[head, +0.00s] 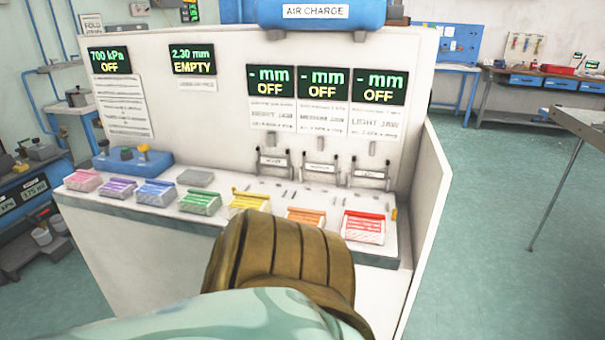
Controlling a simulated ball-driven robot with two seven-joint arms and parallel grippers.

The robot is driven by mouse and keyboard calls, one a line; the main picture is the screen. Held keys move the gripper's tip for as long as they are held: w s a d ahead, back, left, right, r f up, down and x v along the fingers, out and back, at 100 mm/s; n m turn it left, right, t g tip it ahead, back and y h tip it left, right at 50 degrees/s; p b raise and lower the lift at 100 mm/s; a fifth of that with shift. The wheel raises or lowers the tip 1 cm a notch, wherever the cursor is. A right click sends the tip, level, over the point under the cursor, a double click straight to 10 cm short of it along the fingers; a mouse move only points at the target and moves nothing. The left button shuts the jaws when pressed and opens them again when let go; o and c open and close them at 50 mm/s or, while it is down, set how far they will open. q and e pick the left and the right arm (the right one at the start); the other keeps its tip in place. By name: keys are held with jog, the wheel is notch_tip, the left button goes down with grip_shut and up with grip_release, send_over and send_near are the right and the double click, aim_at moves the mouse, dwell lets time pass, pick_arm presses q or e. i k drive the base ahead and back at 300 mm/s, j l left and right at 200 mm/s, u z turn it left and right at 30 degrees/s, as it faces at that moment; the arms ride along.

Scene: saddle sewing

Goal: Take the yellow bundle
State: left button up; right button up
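The yellow bundle (249,200) lies on the pale bench ledge in the head view, near the middle of a row of coloured bundles. A green bundle (200,202) is to its left and an orange bundle (306,215) to its right, both apart from it. A large brown ribbed form and a pale patterned surface, possibly part of my own arm, fill the bottom middle. They reach up to the yellow bundle's lower edge and hide the ledge in front of it. Neither gripper's fingers show.
Pink (84,181), purple (116,188), blue (156,192) and red (364,227) bundles share the ledge (275,205). Several metal clamps stand behind, under displays on a white upright panel (222,115). A side wall (432,200) bounds the bench at right. Open floor (480,260) lies beyond.

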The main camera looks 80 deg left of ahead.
aim_at(241, 200)
jog(key=k+j+u, duration=0.1)
jog(key=u, duration=3.25)
